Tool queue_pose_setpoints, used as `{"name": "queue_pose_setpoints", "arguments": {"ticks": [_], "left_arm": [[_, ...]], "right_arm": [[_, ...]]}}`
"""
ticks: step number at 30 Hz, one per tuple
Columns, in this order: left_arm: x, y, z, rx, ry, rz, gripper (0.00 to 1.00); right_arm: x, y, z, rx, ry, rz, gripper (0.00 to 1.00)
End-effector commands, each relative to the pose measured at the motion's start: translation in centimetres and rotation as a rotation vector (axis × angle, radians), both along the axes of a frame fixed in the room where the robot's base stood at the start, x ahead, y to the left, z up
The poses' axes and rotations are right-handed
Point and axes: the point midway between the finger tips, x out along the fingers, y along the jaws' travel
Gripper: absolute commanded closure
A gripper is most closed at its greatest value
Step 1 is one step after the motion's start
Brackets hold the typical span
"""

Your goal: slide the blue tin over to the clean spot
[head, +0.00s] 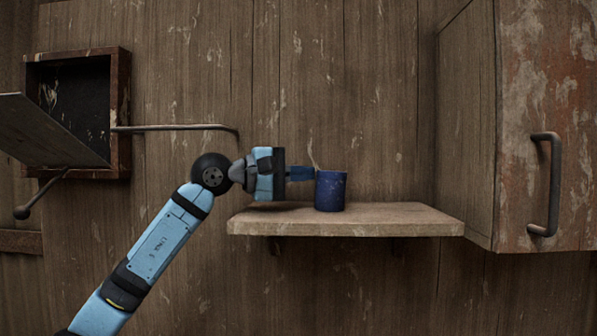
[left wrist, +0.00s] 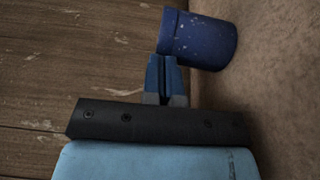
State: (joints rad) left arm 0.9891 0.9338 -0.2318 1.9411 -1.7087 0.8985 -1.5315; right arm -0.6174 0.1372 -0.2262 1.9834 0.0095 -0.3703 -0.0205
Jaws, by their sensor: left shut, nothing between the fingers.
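The blue tin (head: 331,191) stands upright near the middle of a wooden shelf (head: 400,219) in the head view. It also shows in the left wrist view (left wrist: 203,40), with pale specks on its side. My left gripper (head: 308,173) comes in from the left just above the shelf. Its blue fingers are shut, with nothing between them, and their tips are at the tin's left side. In the left wrist view the fingertips (left wrist: 162,62) are right by the tin; I cannot tell whether they touch it. The right gripper is in neither view. No distinct clean spot can be made out.
A cabinet (head: 520,90) with a dark handle (head: 548,185) stands right of the shelf. An open wall box (head: 122,110) and a metal rod (head: 180,128) are at the left. The shelf is bare right of the tin. A plank wall is behind.

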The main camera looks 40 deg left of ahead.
Motion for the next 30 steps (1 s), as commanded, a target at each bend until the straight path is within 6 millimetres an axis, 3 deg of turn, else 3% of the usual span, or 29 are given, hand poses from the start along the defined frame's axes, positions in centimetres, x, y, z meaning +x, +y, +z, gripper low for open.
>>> {"name": "queue_pose_setpoints", "arguments": {"ticks": [4, 12, 23, 30], "left_arm": [[0.0, -0.5, 0.0, 0.001, -0.001, -0.001, 1.0], [0.3, -3.7, 0.1, 0.0, -0.002, -0.001, 1.0], [0.3, -3.6, 0.0, 0.0, 0.0, 0.001, 1.0], [-0.3, -2.7, -0.3, 0.001, -0.002, 0.001, 1.0]], "right_arm": [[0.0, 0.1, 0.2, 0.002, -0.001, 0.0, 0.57], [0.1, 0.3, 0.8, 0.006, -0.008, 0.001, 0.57], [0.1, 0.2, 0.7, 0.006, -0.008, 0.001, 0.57], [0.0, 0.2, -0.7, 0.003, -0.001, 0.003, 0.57]]}}
